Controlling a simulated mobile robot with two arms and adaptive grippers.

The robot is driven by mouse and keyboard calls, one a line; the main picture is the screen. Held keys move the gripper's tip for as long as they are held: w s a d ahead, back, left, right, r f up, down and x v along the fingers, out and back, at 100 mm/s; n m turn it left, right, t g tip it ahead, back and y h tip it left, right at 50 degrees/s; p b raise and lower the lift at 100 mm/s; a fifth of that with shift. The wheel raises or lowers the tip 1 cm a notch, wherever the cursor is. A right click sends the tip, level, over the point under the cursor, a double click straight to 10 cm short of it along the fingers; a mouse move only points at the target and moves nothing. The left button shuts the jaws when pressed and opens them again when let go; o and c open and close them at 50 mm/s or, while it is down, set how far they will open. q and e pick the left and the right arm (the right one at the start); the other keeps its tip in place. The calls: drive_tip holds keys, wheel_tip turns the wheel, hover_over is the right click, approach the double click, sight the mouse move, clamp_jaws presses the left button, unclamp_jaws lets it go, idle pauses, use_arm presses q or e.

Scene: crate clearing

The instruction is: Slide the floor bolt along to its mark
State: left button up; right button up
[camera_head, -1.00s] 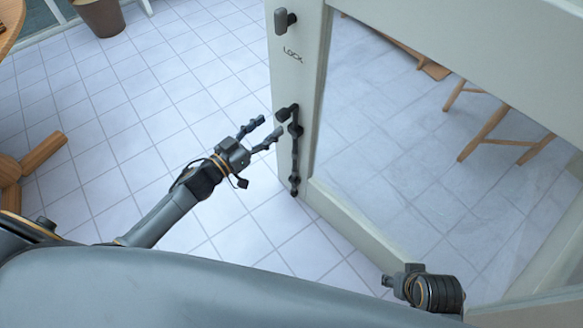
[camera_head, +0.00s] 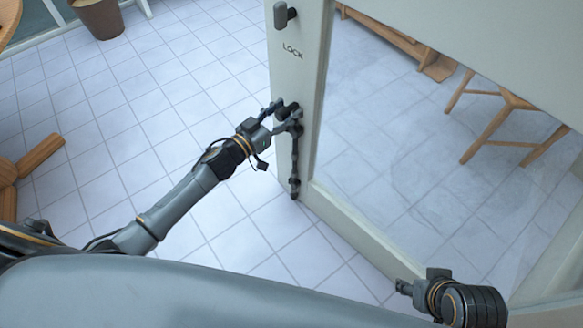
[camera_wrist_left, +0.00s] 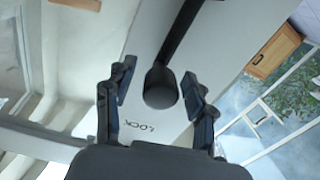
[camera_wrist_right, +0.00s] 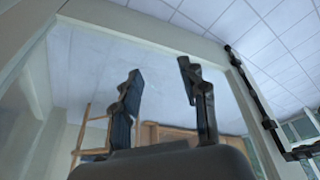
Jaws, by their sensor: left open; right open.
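The floor bolt (camera_head: 294,170) is a dark rod held upright along the pale door stile, with a round knob at its top. The word LOCK (camera_head: 292,52) is marked on the stile above the knob, and it also shows in the left wrist view (camera_wrist_left: 168,127). My left gripper (camera_head: 287,116) is open at the knob. In the left wrist view the knob (camera_wrist_left: 160,88) sits between its two fingers, with a gap on each side. My right gripper (camera_wrist_right: 161,85) is open and empty, low by the door at the right of the head view.
A dark door handle (camera_head: 284,14) sticks out above the LOCK mark. The glazed door fills the right side, with a wooden stool (camera_head: 490,130) behind the glass. A plant pot (camera_head: 98,18) and wooden furniture legs (camera_head: 38,157) stand at the left. The tiled floor between is clear.

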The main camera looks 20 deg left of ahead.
use_arm(q)
clamp_jaws()
drive_tip(key=shift+f+b, duration=0.3)
drive_tip(key=shift+f, duration=0.1)
wheel_tip(320, 180, down, 3)
drive_tip(key=shift+f+b, duration=0.15)
drive_tip(key=shift+b, duration=0.95)
drive_tip(key=shift+o, duration=0.2)
unclamp_jaws()
use_arm(e)
drive_tip(key=w+t, duration=0.1)
drive_tip(key=w+a+t, duration=0.1)
drive_tip(key=w, duration=0.1)
drive_tip(key=w+t, duration=0.1)
drive_tip(key=w, duration=0.1)
drive_tip(key=shift+w+a+f+y, duration=0.15)
drive_tip(key=shift+w+a+y, duration=0.15)
drive_tip(key=shift+y, duration=0.1)
drive_tip(key=shift+s, duration=0.1)
use_arm(q)
drive_tip(key=v, duration=1.2)
